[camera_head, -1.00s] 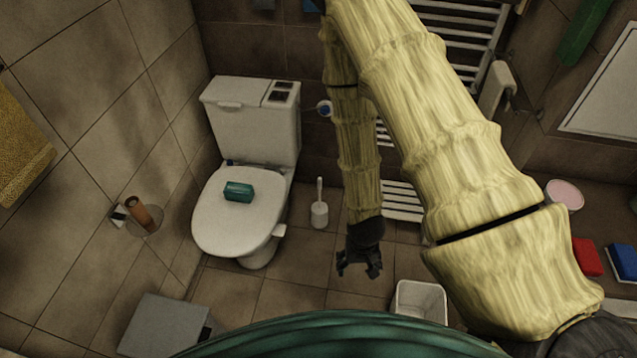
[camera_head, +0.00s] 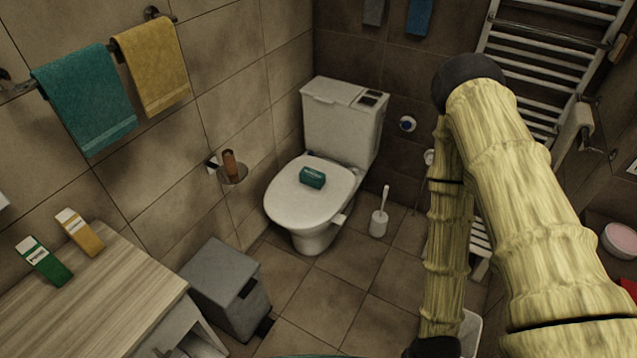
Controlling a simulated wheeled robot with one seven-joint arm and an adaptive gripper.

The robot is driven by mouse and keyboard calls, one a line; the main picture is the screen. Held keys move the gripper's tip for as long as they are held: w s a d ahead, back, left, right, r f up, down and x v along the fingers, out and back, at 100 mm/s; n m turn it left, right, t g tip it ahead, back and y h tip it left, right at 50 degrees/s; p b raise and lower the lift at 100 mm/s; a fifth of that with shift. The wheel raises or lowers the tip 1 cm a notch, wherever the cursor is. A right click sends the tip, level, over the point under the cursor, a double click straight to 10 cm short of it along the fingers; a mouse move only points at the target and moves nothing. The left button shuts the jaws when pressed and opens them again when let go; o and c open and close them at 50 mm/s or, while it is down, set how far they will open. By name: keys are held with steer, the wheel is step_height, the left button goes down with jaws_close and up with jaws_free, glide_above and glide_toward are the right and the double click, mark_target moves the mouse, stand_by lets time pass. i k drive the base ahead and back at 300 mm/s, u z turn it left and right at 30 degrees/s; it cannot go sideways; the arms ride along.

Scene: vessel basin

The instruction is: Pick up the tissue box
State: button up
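A small teal box with pale lettering, which looks like the tissue box (camera_head: 312,178), lies on the closed lid of the white toilet (camera_head: 300,205), near the middle of the picture. Nothing touches it from above. My arm hangs down on the right side of the view. Only the dark wrist end shows at the bottom edge, and my gripper's fingers are cut off below the picture. The arm's end is to the right of the toilet and nearer to the camera, apart from the box.
A toilet brush (camera_head: 378,222) stands right of the toilet. A grey bin (camera_head: 228,290) and a wooden counter (camera_head: 95,305) with two cartons are at the left. A paper holder (camera_head: 232,170) juts from the left wall. Floor before the toilet is clear.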

mark_target(316, 179)
steer(key=z, duration=0.2)
steer(key=i, duration=1.7)
steer(key=u, duration=0.95)
